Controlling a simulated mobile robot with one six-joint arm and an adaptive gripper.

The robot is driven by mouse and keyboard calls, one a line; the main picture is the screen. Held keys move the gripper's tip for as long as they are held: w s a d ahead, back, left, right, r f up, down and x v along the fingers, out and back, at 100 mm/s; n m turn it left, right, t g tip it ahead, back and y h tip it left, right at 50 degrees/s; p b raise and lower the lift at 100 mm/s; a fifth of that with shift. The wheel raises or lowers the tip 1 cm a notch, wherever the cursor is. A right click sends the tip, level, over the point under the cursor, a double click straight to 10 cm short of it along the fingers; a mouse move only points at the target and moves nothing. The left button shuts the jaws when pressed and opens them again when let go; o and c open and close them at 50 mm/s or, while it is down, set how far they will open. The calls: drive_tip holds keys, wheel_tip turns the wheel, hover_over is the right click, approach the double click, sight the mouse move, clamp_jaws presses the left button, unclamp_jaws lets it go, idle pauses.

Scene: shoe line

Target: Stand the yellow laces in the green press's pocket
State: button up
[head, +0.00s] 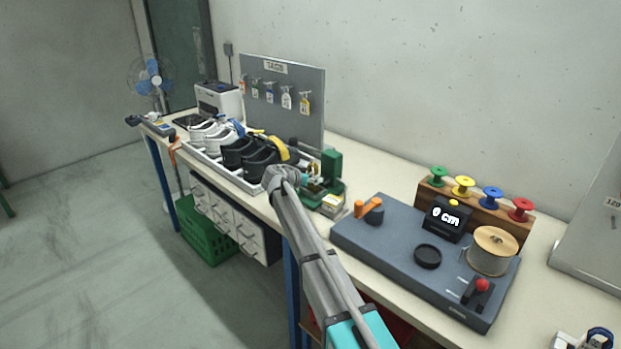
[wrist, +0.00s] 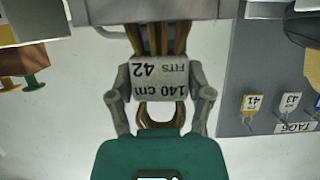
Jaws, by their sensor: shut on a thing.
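In the wrist view, which is upside down, my gripper (wrist: 160,98) is shut on the yellow laces (wrist: 160,42), a gold bundle with a paper band reading 140 cm, fits 42. A loop shows on one side of the band. On the other side, the strands run down to the edge of a grey block (wrist: 150,12); I cannot tell whether they enter it. The pocket is not clearly visible.
A tray of white and black shoes (head: 240,151) lies left of the press. A tag board (head: 283,95) stands behind. To the right is a grey measuring station (head: 390,250) with a cord spool (head: 492,250) and a rack of coloured reels (head: 475,207).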

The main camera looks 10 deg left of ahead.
drive_tip(key=o, duration=1)
